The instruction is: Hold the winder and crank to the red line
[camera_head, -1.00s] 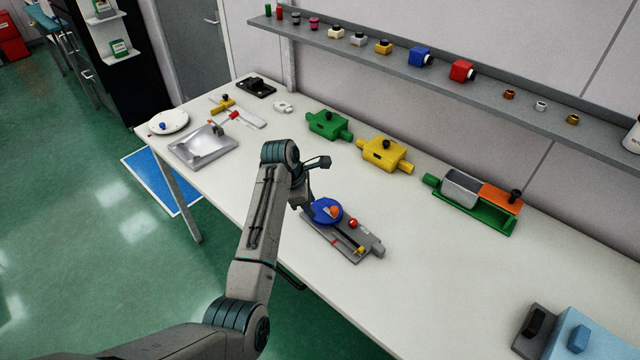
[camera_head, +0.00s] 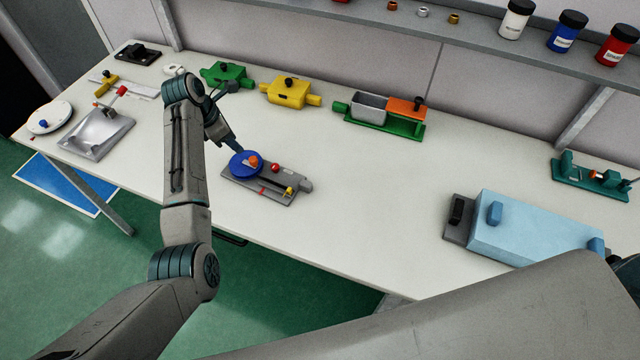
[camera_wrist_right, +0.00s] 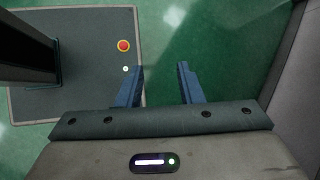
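The winder, a grey base (camera_head: 256,189) with a blue disc (camera_head: 240,168) and an orange knob (camera_head: 253,160), lies near the table's front edge. A small red mark (camera_head: 262,191), perhaps the red line, shows on the base. A red ball (camera_head: 275,168) and a yellow piece (camera_head: 289,190) sit on its right part. My left gripper (camera_head: 236,145) points down at the far edge of the blue disc; whether it touches, and its opening, cannot be told. My right gripper (camera_wrist_right: 160,72) is open and empty above the green floor in the right wrist view.
A green box (camera_head: 226,74), a yellow box (camera_head: 287,92) and a grey-and-orange unit on a green tray (camera_head: 385,128) stand behind. A light blue box (camera_head: 535,229) is at right. The table (camera_head: 350,205) is clear right of the winder.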

